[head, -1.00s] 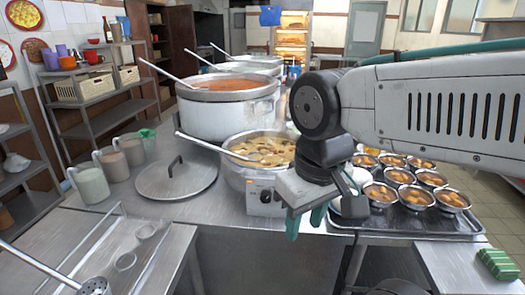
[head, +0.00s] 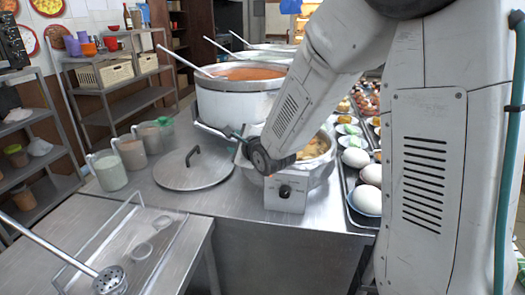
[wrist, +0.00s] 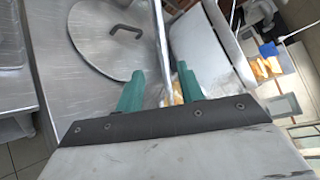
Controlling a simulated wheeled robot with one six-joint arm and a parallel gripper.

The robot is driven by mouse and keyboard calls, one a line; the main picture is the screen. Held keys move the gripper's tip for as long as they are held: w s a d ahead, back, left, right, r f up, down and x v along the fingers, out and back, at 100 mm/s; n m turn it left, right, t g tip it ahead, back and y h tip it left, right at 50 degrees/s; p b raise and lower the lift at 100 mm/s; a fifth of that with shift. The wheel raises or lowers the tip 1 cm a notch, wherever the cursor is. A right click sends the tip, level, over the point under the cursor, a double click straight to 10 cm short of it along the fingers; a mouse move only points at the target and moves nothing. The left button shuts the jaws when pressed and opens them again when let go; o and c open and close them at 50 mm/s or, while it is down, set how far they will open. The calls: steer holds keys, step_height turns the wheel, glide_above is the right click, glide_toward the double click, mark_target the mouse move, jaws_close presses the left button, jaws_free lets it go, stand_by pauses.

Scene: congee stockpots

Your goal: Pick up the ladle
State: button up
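A metal ladle handle (wrist: 161,45) runs down the wrist view between the two teal fingers of my gripper (wrist: 160,78). A gap shows on each side of the handle, so my gripper is open around it and not closed on it. In the head view my gripper (head: 232,133) is over the left rim of the front pot (head: 318,176). My arm hides much of this pot and most of the ladle. The ladle's bowl is not visible.
A large pot of red-orange soup (head: 240,98) with its own ladle stands just behind. A round lid (head: 193,167) lies left of the front pot. Several pitchers (head: 110,172) stand farther left. A tray of bowls (head: 352,212) is at right.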

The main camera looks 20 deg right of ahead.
steer(key=shift+m, duration=0.3)
steer(key=x, duration=0.8)
steer(key=shift+w+d, duration=0.1)
steer(key=shift+w, duration=0.15)
steer(key=shift+r, duration=0.1)
jaws_close()
stand_by(0.7)
